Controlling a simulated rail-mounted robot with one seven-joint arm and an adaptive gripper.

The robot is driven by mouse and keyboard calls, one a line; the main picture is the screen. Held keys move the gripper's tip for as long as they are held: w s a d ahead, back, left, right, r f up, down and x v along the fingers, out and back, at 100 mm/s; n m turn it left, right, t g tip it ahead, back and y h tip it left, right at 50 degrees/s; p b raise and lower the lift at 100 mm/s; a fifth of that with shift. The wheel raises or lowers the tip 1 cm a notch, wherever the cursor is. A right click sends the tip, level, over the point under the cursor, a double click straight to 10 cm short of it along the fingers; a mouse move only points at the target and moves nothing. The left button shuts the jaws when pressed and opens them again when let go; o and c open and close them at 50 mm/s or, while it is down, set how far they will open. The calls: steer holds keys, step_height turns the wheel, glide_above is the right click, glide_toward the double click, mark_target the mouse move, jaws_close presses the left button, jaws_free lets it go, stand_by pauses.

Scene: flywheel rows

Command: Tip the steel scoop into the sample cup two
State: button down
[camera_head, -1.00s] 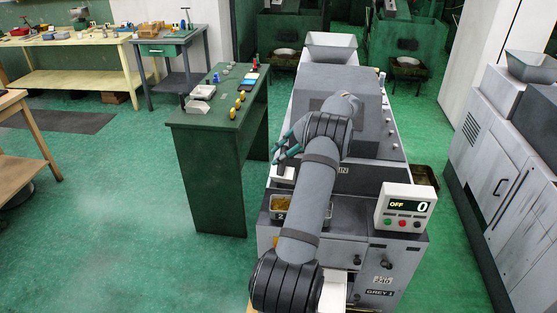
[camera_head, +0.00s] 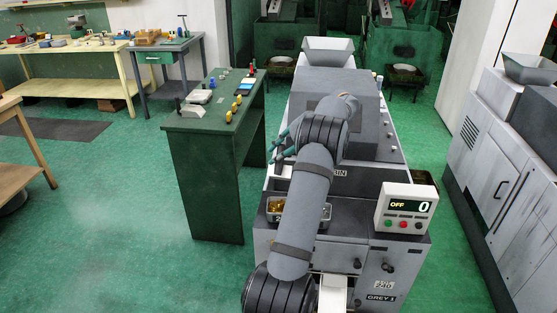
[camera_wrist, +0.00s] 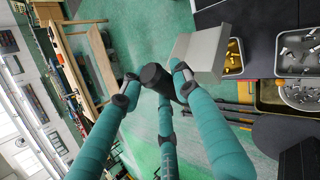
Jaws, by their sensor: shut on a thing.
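My gripper (camera_wrist: 155,88) has teal fingers with dark tips, closed around the dark handle of the steel scoop. The scoop (camera_wrist: 208,48) is a grey, box-like pan at the upper middle of the wrist view; I cannot see into it. In the head view my gripper (camera_head: 278,150) is by the left side of the grey machine. In the wrist view, a small tray with yellow pieces (camera_wrist: 233,71) lies just right of the scoop. The same yellow contents show partly behind my arm in the head view. I cannot tell which vessel is sample cup two.
A tray of silvery pieces (camera_wrist: 279,69) and a round metal bowl (camera_wrist: 290,103) lie farther right in the wrist view.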

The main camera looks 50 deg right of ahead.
steer(key=shift+r+n+t+h+b, duration=0.1)
steer(key=shift+n+t+h+b, duration=0.45)
steer(key=shift+b, duration=3.25)
steer(key=shift+r+h+b, duration=0.25)
steer(key=shift+h+b, duration=0.2)
steer(key=shift+b, duration=0.05)
steer(key=shift+f+t+b, duration=0.15)
steer(key=shift+t+b, duration=0.1)
steer(key=shift+b, duration=0.65)
steer(key=t+h+b, duration=0.1)
steer(key=b, duration=0.3)
steer(key=n+h+b, duration=0.1)
steer(key=b, duration=0.4)
steer(key=shift+r+t, duration=0.4)
steer(key=shift+r+n+b, duration=0.25)
steer(key=shift+b, duration=0.35)
steer(key=shift+h+b, duration=0.3)
steer(key=shift+b, duration=0.5)
steer(key=shift+r+n+t+h+b, duration=0.15)
steer(key=shift+n+t+h+b, duration=0.25)
steer(key=shift+b, duration=0.6)
steer(key=shift+r+b, duration=0.1)
steer(key=shift+b, duration=0.25)
steer(key=shift+r, duration=0.2)
